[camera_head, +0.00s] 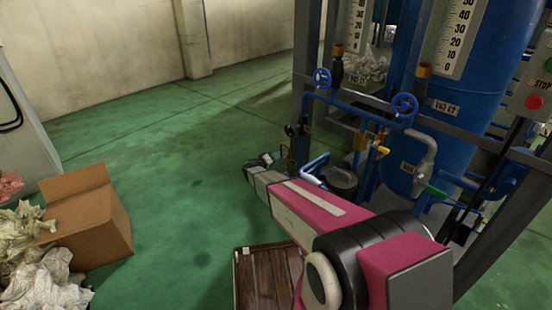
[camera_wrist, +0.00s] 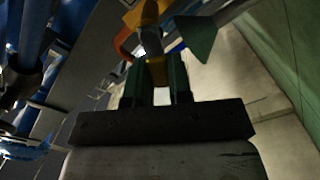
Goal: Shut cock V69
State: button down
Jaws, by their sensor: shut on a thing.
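In the wrist view my gripper (camera_wrist: 158,88) has its two dark fingers closed around the lower end of a yellow cock handle (camera_wrist: 153,42). An orange curved part (camera_wrist: 126,46) is just left of the handle, and a green pointed handle (camera_wrist: 196,42) is just right of it. In the head view my arm reaches left and away to the foot of the blue pipework, where the gripper is small and dark and its fingers cannot be made out.
Blue pipes with two blue handwheels (camera_head: 322,79) (camera_head: 404,106) and a blue tank (camera_head: 480,95) stand at the right. A green handle (camera_head: 435,191) is low on the pipework. A cardboard box (camera_head: 95,222) and a wooden crate (camera_head: 262,280) are on the floor. The green floor between is clear.

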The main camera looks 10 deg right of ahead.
jog(key=shift+w+a+f+n, duration=0.1)
jog(key=shift+f+n, duration=0.3)
jog(key=shift+n, duration=0.7)
jog(key=shift+w+a+f+n, duration=0.1)
jog(key=shift+f+n, duration=0.3)
jog(key=shift+n, duration=0.7)
jog(key=shift+w+a+f+n, duration=0.1)
jog(key=shift+f+n, duration=0.3)
jog(key=shift+n, duration=0.7)
jog(key=c, duration=1)
grip_release()
jog(key=shift+c, duration=0.2)
jog(key=v, duration=1)
jog(key=shift+s+a, duration=0.3)
